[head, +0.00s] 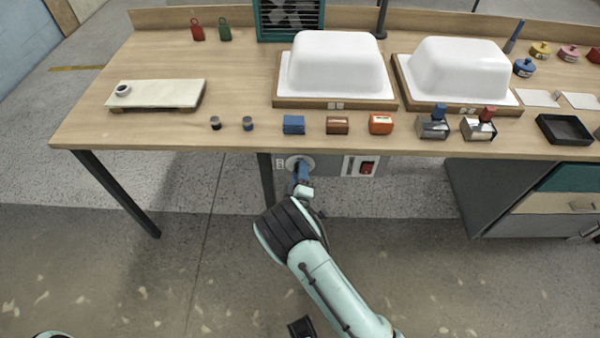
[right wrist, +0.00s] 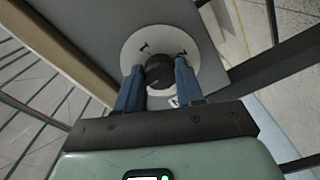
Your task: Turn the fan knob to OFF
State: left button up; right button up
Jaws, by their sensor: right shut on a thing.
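The fan knob (right wrist: 159,71) is a dark round knob on a white dial disc (right wrist: 206,55) with small dark marks, set on a grey panel under the table's front edge. In the head view the dial disc (head: 300,162) shows just below the tabletop. My right gripper (head: 301,178) reaches up to it from below. In the right wrist view its two blue fingers (right wrist: 159,78) stand on either side of the knob, shut on it. The dial's lettering is too small to read. My left gripper is out of view.
A red rocker switch (head: 367,167) sits on the same panel to the right. A dark table leg (head: 266,178) stands left of the dial. Above, the table (head: 240,80) carries small blocks, jars and two white tub shells (head: 338,62). The floor in front is mostly clear.

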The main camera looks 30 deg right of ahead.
jog(key=shift+s+f, duration=0.1)
jog(key=shift+f, duration=0.05)
jog(key=o, duration=1)
jog(key=shift+o, duration=0.2)
jog(key=p+v, duration=0.1)
jog(key=v, duration=1.2)
jog(key=shift+s, duration=0.2)
